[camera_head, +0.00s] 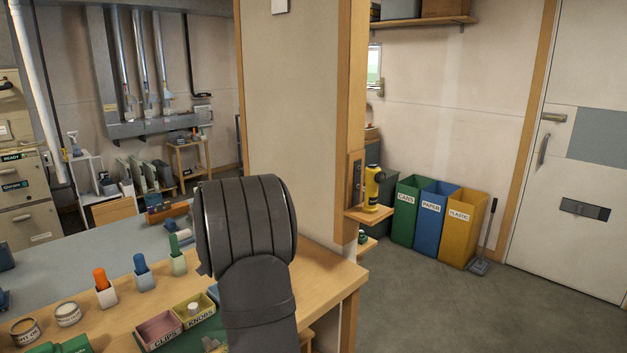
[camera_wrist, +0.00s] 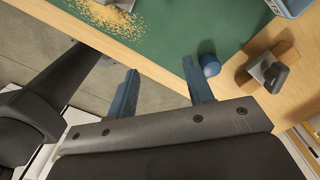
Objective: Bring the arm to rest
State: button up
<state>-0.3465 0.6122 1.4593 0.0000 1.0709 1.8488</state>
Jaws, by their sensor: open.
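My gripper (camera_wrist: 161,82) shows in the wrist view with its two blue fingers spread apart and nothing between them. It is over the front edge of a wooden bench, with the grey floor visible beyond that edge. A green mat (camera_wrist: 165,32) lies on the bench. A small blue round-ended object (camera_wrist: 209,66) lies close beside the right finger; I cannot tell whether they touch. In the head view, my dark arm rises in front of the bench (camera_head: 335,272) and hides part of it. My gripper is not visible there.
A wooden block with a metal piece (camera_wrist: 266,68) lies right of the mat, and yellowish crumbs (camera_wrist: 108,18) lie at upper left. The pink clips bin (camera_head: 160,330) and yellow knobs bin (camera_head: 194,309) stand left of my arm. A post (camera_head: 300,110) rises behind it.

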jog(key=a+f, duration=0.3)
jog(key=shift+w, duration=0.25)
jog(key=shift+d+f, duration=0.15)
jog(key=shift+f, duration=0.5)
